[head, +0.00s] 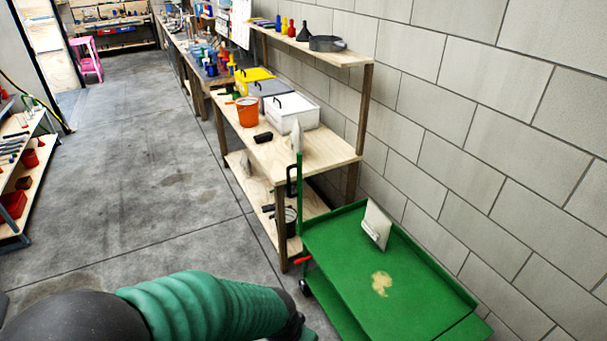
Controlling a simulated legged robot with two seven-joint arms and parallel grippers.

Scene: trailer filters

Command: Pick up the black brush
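A small black block-like object (263,137) lies on the wooden tabletop (292,157), right of the orange bucket; it may be the black brush, but it is too small to tell. Another small dark object (268,208) lies on the lower shelf beside a dark bucket. My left arm comes in at the bottom left in a green sleeve. Its black end (298,325) is low beside the green cart, well apart from both dark objects. Its fingers cannot be made out. My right gripper is out of view.
A green cart (340,262) with a pale upright object (376,225) and a tan patch stands in front of the table. An orange bucket (247,111) and white box (292,113) are on the table.

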